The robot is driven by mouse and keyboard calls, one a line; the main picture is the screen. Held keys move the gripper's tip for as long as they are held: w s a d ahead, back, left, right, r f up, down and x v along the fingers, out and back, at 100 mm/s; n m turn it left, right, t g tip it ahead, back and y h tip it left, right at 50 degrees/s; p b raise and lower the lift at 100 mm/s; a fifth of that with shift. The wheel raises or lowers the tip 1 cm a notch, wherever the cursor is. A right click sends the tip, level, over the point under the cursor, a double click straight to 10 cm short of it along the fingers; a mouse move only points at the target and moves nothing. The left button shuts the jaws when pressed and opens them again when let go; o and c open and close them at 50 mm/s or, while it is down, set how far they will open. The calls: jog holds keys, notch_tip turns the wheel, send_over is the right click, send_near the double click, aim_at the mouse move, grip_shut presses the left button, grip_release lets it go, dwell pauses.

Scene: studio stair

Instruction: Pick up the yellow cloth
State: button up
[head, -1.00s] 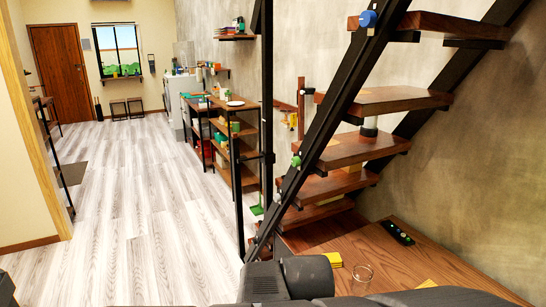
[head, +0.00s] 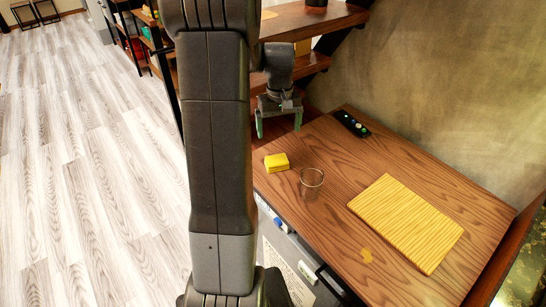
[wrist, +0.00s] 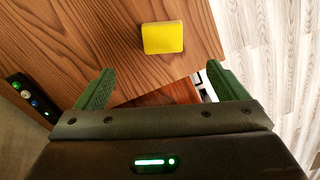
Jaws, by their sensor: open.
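The yellow cloth (head: 277,162) lies as a small folded block on the wooden tabletop, left of the glass. It also shows in the wrist view (wrist: 163,37), near the table's edge and beyond my fingertips. My gripper (head: 280,128) is open and empty, with green fingers pointing down. It is above the far part of the table, a little beyond the cloth and apart from it. In the wrist view the two fingers (wrist: 160,85) are spread wide with nothing between them.
A clear glass (head: 312,183) stands close to the cloth's right. A yellow striped board (head: 405,222) lies at the right. A dark remote-like object (head: 351,123) lies near the wall. Stair treads (head: 305,22) rise behind.

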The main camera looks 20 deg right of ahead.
send_over(277, 159)
jog(key=f, duration=0.8)
jog(key=shift+s+d+f, duration=0.1)
jog(key=shift+d+f, duration=0.15)
jog(key=shift+a+f, duration=0.15)
jog(key=shift+f, duration=1.2)
jog(key=shift+a+f, duration=0.1)
jog(key=shift+f, duration=1.2)
jog(key=c, duration=1.1)
jog(key=shift+r, duration=0.15)
jog(key=shift+c, duration=0.2)
notch_tip(277, 159, up, 10)
jog(key=shift+f, duration=0.1)
